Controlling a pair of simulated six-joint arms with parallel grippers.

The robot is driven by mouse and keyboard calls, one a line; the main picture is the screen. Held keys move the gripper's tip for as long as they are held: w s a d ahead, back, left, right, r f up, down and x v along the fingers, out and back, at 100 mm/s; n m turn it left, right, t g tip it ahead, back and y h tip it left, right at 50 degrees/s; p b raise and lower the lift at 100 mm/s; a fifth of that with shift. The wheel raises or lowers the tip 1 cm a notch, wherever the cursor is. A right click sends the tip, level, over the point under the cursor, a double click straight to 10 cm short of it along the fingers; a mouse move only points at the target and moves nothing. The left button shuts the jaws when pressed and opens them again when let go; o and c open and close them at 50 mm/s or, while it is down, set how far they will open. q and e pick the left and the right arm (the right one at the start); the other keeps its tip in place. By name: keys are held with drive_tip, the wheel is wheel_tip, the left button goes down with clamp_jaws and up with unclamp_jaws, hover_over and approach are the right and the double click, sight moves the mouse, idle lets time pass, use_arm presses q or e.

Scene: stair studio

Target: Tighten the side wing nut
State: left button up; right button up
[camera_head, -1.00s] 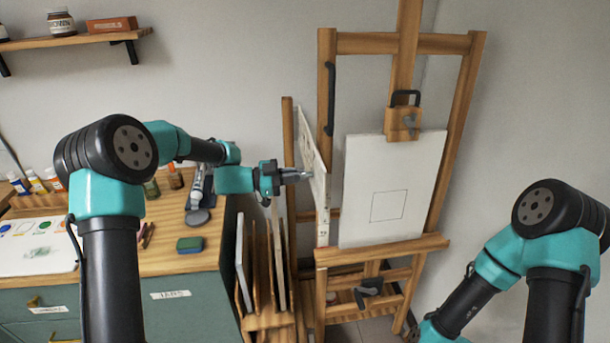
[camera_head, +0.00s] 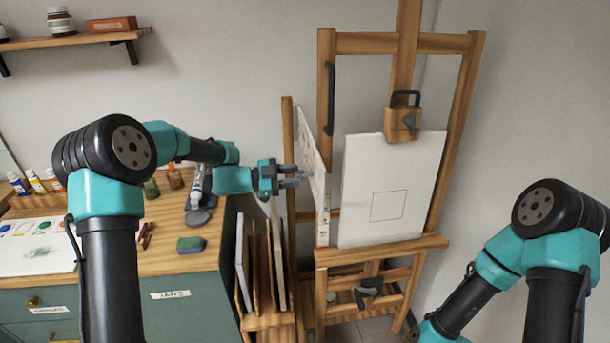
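A wooden easel (camera_head: 467,110) holds a white canvas (camera_head: 360,168) with a square drawn on it. A dark winged knob (camera_head: 370,288) sits low on the easel, below the canvas ledge. A grey knob (camera_head: 408,122) shows on the top canvas clamp (camera_head: 393,126). I cannot tell which of these is the side wing nut, or whether it is hidden. My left gripper (camera_head: 300,176) is open, its two fingers apart and pointing right, just left of the easel's left upright and in front of a second, edge-on canvas (camera_head: 311,160). Nothing shows between the fingers. My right gripper is out of view.
A wooden rack (camera_head: 268,321) with several upright panels stands left of the easel. A green drawer cabinet (camera_head: 120,307) with a wooden top carries paints, a sponge (camera_head: 190,245) and a palette sheet. A wall shelf (camera_head: 75,39) is at upper left. The floor right of the easel looks clear.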

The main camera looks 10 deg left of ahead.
use_arm(q)
drive_tip(key=v, duration=0.5)
drive_tip(key=shift+s+a, duration=0.15)
drive_tip(key=shift+a, duration=0.15)
